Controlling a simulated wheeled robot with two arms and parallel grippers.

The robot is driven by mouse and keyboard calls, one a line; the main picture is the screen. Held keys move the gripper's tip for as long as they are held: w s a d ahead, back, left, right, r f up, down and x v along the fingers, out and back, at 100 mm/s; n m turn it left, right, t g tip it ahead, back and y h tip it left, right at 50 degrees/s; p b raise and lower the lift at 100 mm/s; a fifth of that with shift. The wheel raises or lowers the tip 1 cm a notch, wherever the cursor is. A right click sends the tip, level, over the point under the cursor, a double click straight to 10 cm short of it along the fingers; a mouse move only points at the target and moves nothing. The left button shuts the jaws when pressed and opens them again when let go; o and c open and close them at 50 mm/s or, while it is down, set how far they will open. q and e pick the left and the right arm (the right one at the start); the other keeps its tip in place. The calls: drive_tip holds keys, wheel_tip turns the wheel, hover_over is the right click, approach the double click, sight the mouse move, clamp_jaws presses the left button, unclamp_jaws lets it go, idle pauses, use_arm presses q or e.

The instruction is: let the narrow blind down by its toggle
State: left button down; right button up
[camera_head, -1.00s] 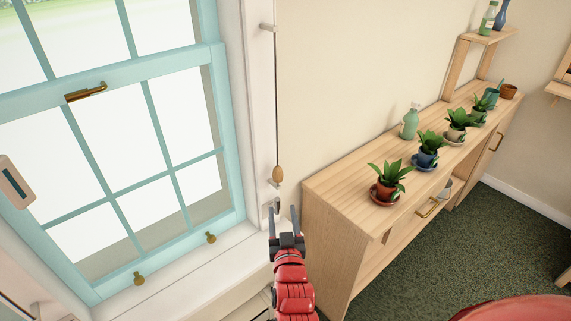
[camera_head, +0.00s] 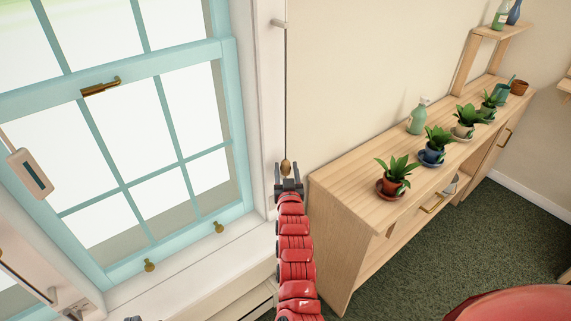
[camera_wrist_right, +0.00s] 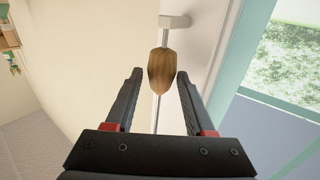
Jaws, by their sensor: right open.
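The wooden toggle (camera_head: 286,166) hangs on a cord beside the window's right frame; the cord runs up past a small bracket (camera_head: 279,23). In the right wrist view the toggle (camera_wrist_right: 161,70) shows large, between and just beyond the fingertips. My right gripper (camera_head: 288,178) is open at the toggle, one finger on each side of it; in the wrist view the gripper (camera_wrist_right: 157,75) has clear gaps to the toggle on both sides. The blind itself is not clearly in view.
The teal window (camera_head: 150,130) with brass knobs fills the left. A wooden cabinet (camera_head: 340,186) with several potted plants and a green spray bottle (camera_head: 417,117) stands right of the toggle. A white sill (camera_head: 190,272) lies below the window.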

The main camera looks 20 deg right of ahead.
drive_tip(key=shift+w+d+f, duration=0.1)
drive_tip(key=shift+w, duration=0.35)
drive_tip(key=shift+w+r, duration=0.2)
drive_tip(key=shift+w, duration=0.3)
clamp_jaws()
idle(0.9)
